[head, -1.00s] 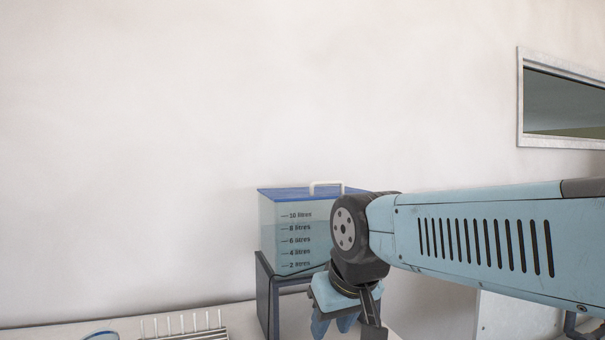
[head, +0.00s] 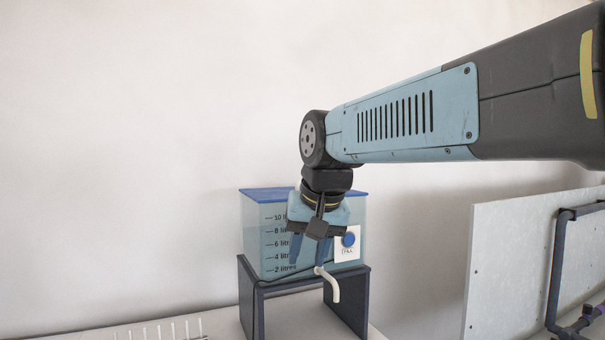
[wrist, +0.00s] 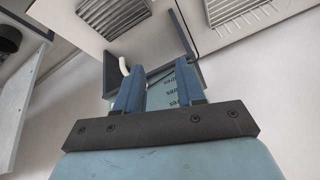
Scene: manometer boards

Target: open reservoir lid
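The reservoir (head: 262,240) is a clear tank with litre marks and bluish liquid, under a flat blue lid (head: 262,194). The lid appears level on the tank; its handle is hidden behind my arm. My gripper (head: 308,262) points down in front of the tank, below lid height. Its two fingers are apart with nothing held between them. In the wrist view my gripper (wrist: 160,90) also shows a gap between its fingers, with part of the reservoir (wrist: 172,84) and its marks beyond.
The tank stands on a dark stand (head: 245,295) on a pale bench. A white spout (head: 331,284) and a card with a blue disc (head: 348,240) are at its front. A rack of pale rods (head: 160,331) is at lower left. A board with dark pipe (head: 557,270) is at right.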

